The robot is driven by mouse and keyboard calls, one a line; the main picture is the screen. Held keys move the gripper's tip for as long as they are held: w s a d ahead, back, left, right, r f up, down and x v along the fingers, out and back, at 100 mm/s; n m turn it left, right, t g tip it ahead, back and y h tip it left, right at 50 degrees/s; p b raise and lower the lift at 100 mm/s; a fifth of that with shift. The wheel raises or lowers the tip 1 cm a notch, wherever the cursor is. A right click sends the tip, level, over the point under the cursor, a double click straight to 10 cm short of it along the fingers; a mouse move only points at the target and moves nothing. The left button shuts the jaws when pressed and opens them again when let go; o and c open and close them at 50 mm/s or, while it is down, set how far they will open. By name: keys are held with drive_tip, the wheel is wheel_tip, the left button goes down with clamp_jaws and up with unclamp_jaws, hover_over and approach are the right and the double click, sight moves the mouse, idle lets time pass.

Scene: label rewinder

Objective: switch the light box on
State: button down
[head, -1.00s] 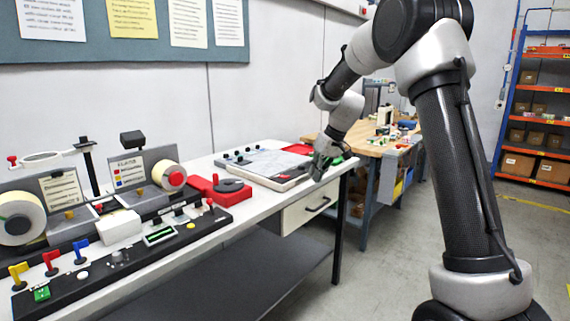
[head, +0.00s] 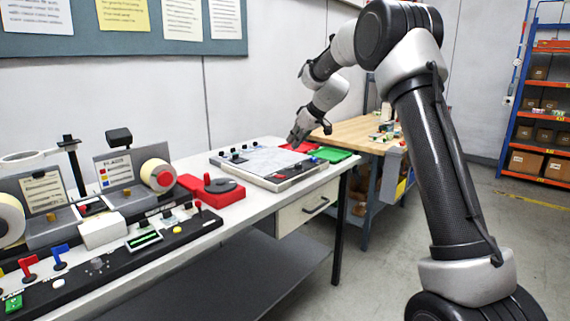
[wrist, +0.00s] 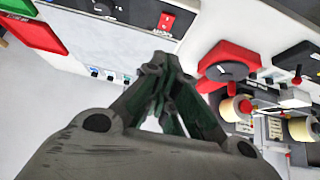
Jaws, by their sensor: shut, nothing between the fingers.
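The light box (head: 262,162) is a flat panel with a pale grey-white top, lying on the white bench, with several dark knobs along its far left edge. In the wrist view its pale top (wrist: 105,45) lies beyond my fingers. A red rocker switch (wrist: 167,22) shows on its dark edge strip, past my fingertips and apart from them. My gripper (head: 297,136) is shut and empty, above the far right part of the light box. In the wrist view its fingertips (wrist: 160,66) point toward the box. I cannot tell whether the box is lit.
A red device with a dark disc (head: 213,187) stands left of the box. Red (head: 298,147) and green trays (head: 331,154) lie behind and to the right. The rewinder with label rolls (head: 157,174) and a control strip (head: 150,241) fill the bench's left.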

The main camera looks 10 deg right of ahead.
hover_over(281, 176)
drive_tip(key=f, duration=0.7)
drive_tip(key=shift+s+d+f, duration=0.2)
drive_tip(key=shift+s+d, duration=0.05)
drive_tip(key=shift+d, duration=0.05)
wheel_tip(281, 176, down, 3)
drive_tip(key=shift+f, duration=0.75)
drive_tip(key=shift+s+d+f, duration=0.3)
drive_tip(key=shift+f, duration=0.3)
drive_tip(key=shift+r, duration=0.1)
drive_tip(key=shift+w+a, duration=0.1)
drive_tip(key=shift+w+a+r, duration=0.3)
drive_tip(key=shift+w+a, duration=0.1)
drive_tip(key=shift+w, duration=0.15)
